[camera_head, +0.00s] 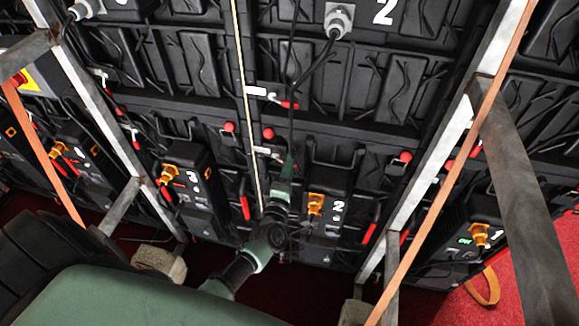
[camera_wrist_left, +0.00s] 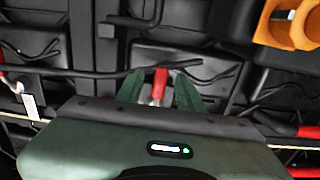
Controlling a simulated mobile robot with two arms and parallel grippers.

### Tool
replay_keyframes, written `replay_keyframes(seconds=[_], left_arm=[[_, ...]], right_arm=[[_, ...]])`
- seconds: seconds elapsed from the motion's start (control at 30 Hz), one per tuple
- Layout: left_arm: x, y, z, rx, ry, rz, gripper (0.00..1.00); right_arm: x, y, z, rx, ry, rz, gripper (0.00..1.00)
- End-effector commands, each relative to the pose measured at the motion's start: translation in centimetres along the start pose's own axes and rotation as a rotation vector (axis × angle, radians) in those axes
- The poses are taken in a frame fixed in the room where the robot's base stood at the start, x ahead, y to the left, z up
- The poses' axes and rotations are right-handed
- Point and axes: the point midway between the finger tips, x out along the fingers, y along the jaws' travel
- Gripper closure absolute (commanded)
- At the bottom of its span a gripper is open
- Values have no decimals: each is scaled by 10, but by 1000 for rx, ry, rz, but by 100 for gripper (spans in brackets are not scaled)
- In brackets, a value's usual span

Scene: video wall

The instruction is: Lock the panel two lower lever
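The panel marked 2 (camera_head: 339,222) is a black video wall back at the centre of the head view, with an orange connector (camera_head: 316,203). Red levers flank it, one on its left (camera_head: 245,208) and one on its right (camera_head: 369,234). My left gripper (camera_head: 288,165) is raised against the panel backs, just above and left of the orange connector. In the left wrist view its two green fingers (camera_wrist_left: 158,88) are apart, with a red lever (camera_wrist_left: 160,80) showing between them. I cannot tell whether they touch it. My right gripper is not in view.
Metal frame posts stand left (camera_head: 97,100) and right (camera_head: 433,165) of the panel. Orange straps (camera_head: 455,170) cross in front of the right side. Black cables (camera_head: 293,70) hang over the panels.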

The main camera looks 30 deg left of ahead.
Motion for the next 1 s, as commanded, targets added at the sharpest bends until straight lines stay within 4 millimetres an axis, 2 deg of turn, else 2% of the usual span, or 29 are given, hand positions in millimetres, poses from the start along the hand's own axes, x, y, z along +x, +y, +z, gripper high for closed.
replay_keyframes(seconds=[0.17,0.3,0.67,1.0], left_arm=[[0,0,0,1,0,0,63],[0,0,0,1,0,0,100],[0,-2,0,29,-1,-1,100],[0,-13,-1,228,0,-2,100]], right_arm=[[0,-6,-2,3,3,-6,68],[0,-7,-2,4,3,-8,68],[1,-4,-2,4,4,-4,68],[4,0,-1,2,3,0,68]])
